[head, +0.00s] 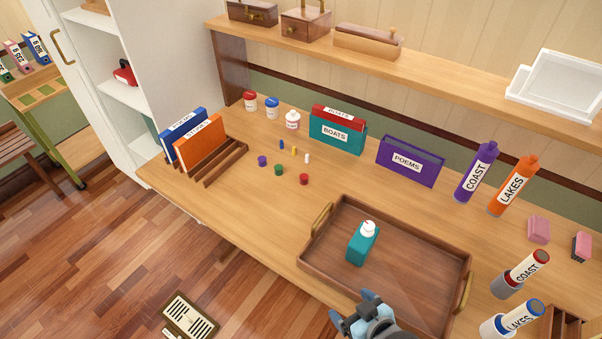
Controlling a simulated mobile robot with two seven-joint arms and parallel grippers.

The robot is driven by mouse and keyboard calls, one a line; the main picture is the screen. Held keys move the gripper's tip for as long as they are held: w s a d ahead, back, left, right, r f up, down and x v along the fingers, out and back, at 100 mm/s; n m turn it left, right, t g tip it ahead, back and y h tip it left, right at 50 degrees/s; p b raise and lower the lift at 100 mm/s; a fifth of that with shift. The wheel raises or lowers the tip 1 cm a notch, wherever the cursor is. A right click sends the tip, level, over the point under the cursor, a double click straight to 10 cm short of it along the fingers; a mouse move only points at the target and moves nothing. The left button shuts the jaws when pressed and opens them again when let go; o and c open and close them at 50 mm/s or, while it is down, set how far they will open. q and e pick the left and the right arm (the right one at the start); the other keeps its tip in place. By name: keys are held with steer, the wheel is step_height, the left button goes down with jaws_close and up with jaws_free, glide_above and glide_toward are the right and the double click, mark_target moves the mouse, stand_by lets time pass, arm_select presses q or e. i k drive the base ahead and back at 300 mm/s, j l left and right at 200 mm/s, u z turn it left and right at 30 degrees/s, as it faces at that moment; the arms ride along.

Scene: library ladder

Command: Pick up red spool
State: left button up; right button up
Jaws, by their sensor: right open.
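The red spool (304,180) is a small cylinder on the wooden desk, left of the tray and at the right end of a short row of spools. The green spool (278,170) and purple spool (262,161) stand to its left. My right gripper (352,306) is at the bottom of the head view, over the front of the tray, open and with nothing seen between its fingers. It is well apart from the red spool, nearer to me and to the right. My left gripper is not in view.
The wooden tray (317,260) holds a teal bottle (362,246) with a white top. A rack with books (200,146) stands left, a teal BOATS box (337,134) behind. Desk around the red spool is clear.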

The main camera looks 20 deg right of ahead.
mark_target(304, 177)
steer(key=i+j, duration=0.7)
steer(key=i, duration=0.05)
